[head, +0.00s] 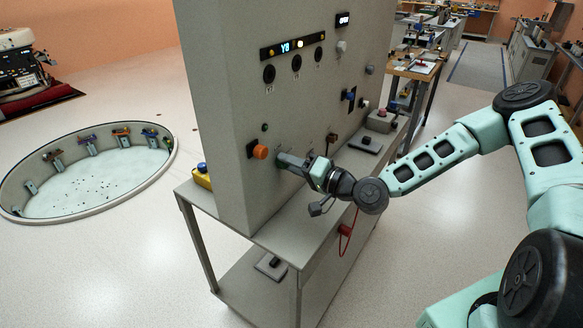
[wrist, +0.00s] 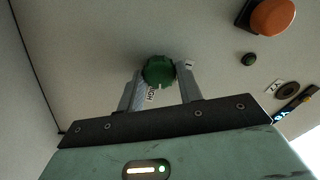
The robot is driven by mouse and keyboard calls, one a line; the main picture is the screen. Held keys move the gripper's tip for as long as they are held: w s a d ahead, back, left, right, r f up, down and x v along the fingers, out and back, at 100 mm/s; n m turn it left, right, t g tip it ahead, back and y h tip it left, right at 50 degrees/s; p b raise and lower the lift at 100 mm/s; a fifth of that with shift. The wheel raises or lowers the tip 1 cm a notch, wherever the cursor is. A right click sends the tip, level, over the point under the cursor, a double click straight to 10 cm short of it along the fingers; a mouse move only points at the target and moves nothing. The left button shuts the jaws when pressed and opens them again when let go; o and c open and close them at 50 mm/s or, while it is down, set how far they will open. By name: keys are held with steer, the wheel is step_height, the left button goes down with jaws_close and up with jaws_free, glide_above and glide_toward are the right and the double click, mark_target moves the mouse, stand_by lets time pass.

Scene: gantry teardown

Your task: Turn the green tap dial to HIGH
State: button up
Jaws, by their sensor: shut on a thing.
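The green tap dial (wrist: 158,69) sits on the grey panel face in the wrist view. My gripper (wrist: 161,74) is shut on it, with one finger on each side. A label (wrist: 150,94) that seems to read HIGH shows just below the dial, partly beside the left finger. A small light mark shows at the dial's lower edge. Another small label (wrist: 189,64) lies to its right, too small to read. In the head view my gripper (head: 281,160) reaches the panel's front face and mostly hides the dial.
An orange button (head: 260,152) stands out left of my gripper; it also shows in the wrist view (wrist: 272,16). A display strip (head: 291,46) and round sockets are higher on the panel (head: 222,110). A red cable (head: 346,231) hangs below. A sunken round pit (head: 95,200) lies left.

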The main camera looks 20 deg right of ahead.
steer(key=shift+m+b, duration=0.3)
steer(key=shift+m, duration=1.3)
steer(key=o, duration=1)
steer(key=shift+d, duration=0.1)
steer(key=p+v, duration=0.3)
steer(key=v, duration=1.4)
steer(key=shift+s, duration=0.15)
